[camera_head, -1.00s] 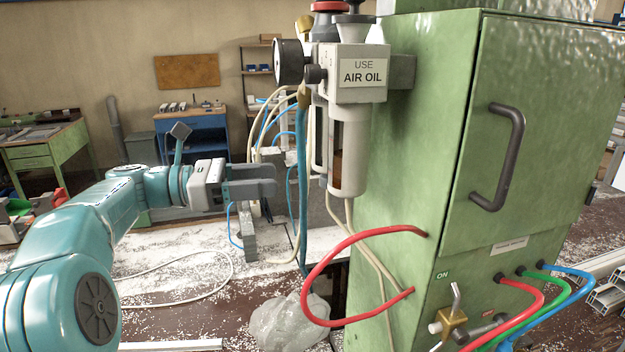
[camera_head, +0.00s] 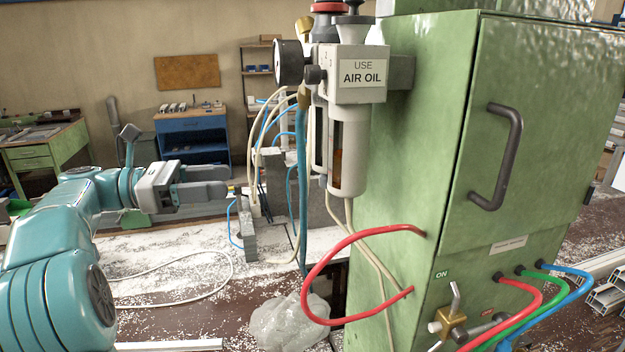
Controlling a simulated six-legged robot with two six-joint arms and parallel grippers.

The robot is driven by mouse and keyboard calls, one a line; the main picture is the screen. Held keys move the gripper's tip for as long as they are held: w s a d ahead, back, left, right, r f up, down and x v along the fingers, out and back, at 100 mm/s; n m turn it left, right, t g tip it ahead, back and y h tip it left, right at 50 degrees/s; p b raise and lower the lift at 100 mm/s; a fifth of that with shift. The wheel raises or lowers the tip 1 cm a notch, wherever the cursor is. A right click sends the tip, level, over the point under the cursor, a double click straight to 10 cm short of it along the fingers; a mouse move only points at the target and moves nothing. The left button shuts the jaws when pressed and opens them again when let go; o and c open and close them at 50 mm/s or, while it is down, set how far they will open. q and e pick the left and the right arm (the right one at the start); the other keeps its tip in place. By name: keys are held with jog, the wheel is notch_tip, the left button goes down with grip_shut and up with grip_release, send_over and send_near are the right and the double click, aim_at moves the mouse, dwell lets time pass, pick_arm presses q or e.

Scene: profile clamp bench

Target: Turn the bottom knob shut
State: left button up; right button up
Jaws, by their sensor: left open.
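My left gripper (camera_head: 224,181) is open and empty. It points right, to the left of the pale hoses and the air-oil unit (camera_head: 346,68) on the green cabinet's side. That unit has a red-and-black knob on top (camera_head: 329,8), a dark side knob (camera_head: 315,74) and a gauge (camera_head: 289,62). Low on the cabinet, a brass valve (camera_head: 452,325) with a metal lever sits by an "ON" label, far from the gripper. I cannot tell for sure which of these is the bottom knob. My right gripper is not in view.
The green cabinet (camera_head: 410,150) fills the right side. A red hose (camera_head: 325,275) loops out from it, and red, green and blue hoses (camera_head: 545,290) cross the lower right. A crumpled clear bag (camera_head: 290,322) lies below. The chip-strewn bench (camera_head: 190,260) has free room.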

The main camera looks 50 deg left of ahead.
pick_arm(q)
jog(key=shift+v, duration=1.2)
